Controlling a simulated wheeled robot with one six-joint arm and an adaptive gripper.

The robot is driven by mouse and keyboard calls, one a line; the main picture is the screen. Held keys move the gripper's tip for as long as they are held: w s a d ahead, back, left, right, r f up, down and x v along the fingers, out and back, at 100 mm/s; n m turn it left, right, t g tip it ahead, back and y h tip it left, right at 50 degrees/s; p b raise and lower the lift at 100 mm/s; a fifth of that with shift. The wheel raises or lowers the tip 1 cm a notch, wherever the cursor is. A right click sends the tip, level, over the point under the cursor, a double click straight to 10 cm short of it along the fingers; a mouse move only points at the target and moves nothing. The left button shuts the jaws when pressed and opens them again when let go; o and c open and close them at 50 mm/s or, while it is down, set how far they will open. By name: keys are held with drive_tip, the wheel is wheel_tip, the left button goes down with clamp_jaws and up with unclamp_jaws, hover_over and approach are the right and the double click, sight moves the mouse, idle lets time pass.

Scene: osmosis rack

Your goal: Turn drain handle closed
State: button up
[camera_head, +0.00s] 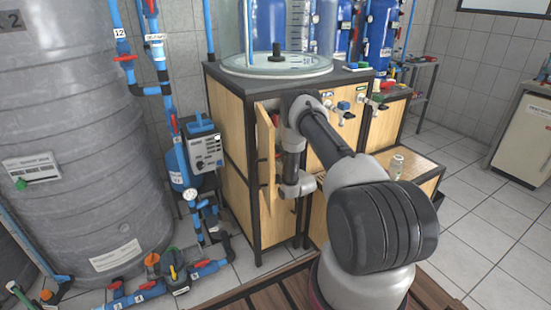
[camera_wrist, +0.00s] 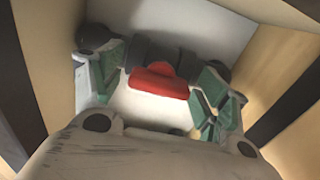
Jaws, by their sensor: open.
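The red drain handle (camera_wrist: 158,82) shows in the wrist view, fixed on a dark grey pipe or valve body inside a pale compartment. My gripper (camera_wrist: 161,72) is open, with one green-and-grey finger at the left of the handle and the other at its right. The handle lies between the fingers; I cannot tell whether either finger touches it. In the head view my arm reaches to the opening of the wooden cabinet (camera_head: 234,150), and the gripper is hidden there.
The narrow wooden cabinet door (camera_head: 267,165) stands open beside my arm. Compartment walls close in on both sides in the wrist view. A clear cylindrical tank (camera_head: 276,66) stands on the cabinet. A large grey tank (camera_head: 75,130) and blue pipes stand at the left. Tiled floor (camera_head: 480,225) is free at the right.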

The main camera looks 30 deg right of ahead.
drive_tip(key=c, duration=1)
drive_tip(key=shift+c, duration=0.2)
drive_tip(key=shift+m, duration=0.4)
drive_tip(key=m, duration=1.3)
drive_tip(key=shift+m, duration=2)
